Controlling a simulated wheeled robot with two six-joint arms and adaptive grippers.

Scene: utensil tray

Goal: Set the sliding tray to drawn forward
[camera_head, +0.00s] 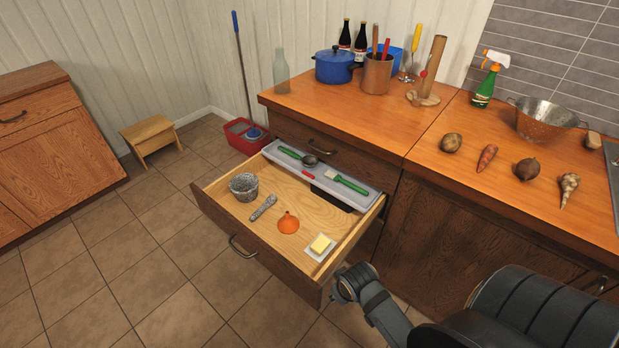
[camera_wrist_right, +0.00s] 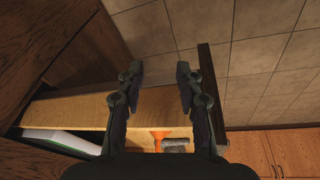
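The sliding tray (camera_head: 272,149) is a long light-grey tray at the back of the open wooden drawer (camera_head: 220,205). It holds a green-handled spoon (camera_head: 297,155), a green-handled brush (camera_head: 346,181) and a small red item (camera_head: 308,175). The tray's pale edge also shows at lower left in the right wrist view (camera_wrist_right: 62,141). My right gripper (camera_wrist_right: 160,72) is open and empty, its fingers apart over the drawer's right end. In the head view, it (camera_head: 347,284) is by the drawer's front right corner, apart from the tray. My left gripper is not in view.
In front of the tray, the drawer holds a grey mortar (camera_head: 244,187), a pestle (camera_head: 263,208), an orange funnel (camera_head: 288,223) and butter on a dish (camera_head: 320,246). The counter (camera_head: 330,106) overhangs behind. Tiled floor (camera_head: 170,270) is free in front.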

